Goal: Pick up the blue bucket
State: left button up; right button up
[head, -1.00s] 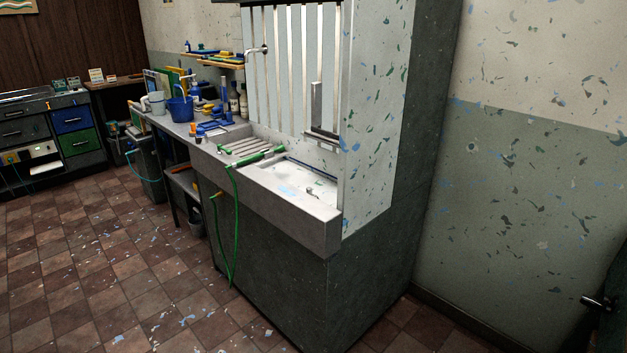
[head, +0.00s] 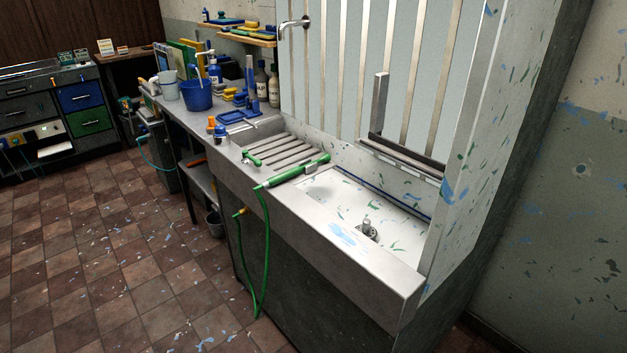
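The blue bucket (head: 197,96) stands upright on the grey counter (head: 178,112), left of the sink unit. A white-grey bucket (head: 169,86) stands just behind and left of it. Bottles and blue items sit to its right. Neither of my grippers shows in the head view, so whether they are open or shut is not visible.
The sink (head: 350,215) with a drain rack (head: 290,150) is in front. A green spray hose (head: 265,240) hangs down its front. Small shelves (head: 240,33) are above the counter. The tiled floor (head: 95,255) on the left is clear apart from paint flecks.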

aim_at(197, 93)
jog(key=i+j+z, duration=0.1)
jog(key=i+j, duration=0.2)
jog(key=j, duration=0.15)
jog(key=i+j+z, duration=0.1)
jog(key=i+j, duration=0.2)
jog(key=j, duration=0.2)
